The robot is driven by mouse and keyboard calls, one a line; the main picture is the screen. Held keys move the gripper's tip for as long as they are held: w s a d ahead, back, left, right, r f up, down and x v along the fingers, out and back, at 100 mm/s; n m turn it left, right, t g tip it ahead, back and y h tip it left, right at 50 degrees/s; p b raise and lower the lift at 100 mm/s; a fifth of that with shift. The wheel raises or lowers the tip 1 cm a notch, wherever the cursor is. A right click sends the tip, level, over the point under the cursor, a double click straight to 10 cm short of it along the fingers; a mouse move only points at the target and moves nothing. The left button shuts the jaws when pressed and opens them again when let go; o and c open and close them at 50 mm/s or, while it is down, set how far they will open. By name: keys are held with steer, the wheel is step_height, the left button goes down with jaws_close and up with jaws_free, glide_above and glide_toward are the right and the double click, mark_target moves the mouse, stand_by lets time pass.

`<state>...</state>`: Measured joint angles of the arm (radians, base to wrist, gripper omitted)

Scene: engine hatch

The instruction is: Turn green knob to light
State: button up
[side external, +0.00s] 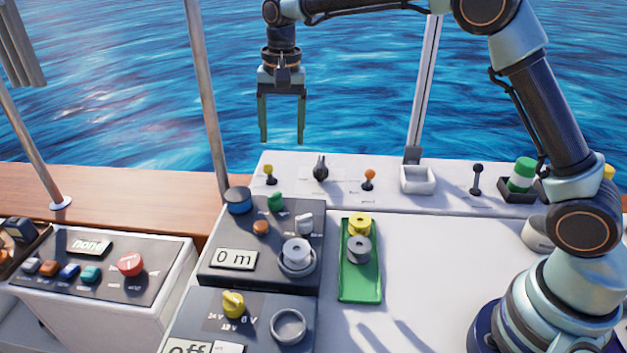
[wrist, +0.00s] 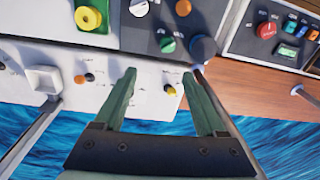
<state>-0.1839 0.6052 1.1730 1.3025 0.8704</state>
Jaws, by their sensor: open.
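The green knob (side external: 276,201) is on the dark panel with the "0 m" display, between a blue round cap and a white knob. It also shows in the wrist view (wrist: 167,45), just beyond and between my fingertips. My gripper (side external: 283,141) is open and empty, fingers pointing down. It hangs in the air well above the panels and touches nothing. Both fingers show in the wrist view (wrist: 160,78). The markings around the green knob are too small to read.
A white strip behind carries a yellow-topped lever (side external: 269,173), a black knob (side external: 320,168) and an orange-topped lever (side external: 369,178). A blue cap (side external: 237,200), an orange knob (side external: 261,227) and a white knob (side external: 305,223) surround the green knob. A green tray (side external: 346,283) holds spools.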

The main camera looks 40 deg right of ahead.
mark_target(274, 194)
steer(key=shift+m+g, duration=0.3)
steer(key=shift+m, duration=0.3)
steer(key=f, duration=0.5)
steer(key=w+a+f, duration=0.1)
steer(key=f, duration=0.4)
steer(key=w+f, duration=0.1)
steer(key=f, duration=0.5)
steer(key=shift+a, duration=0.4)
jaws_close()
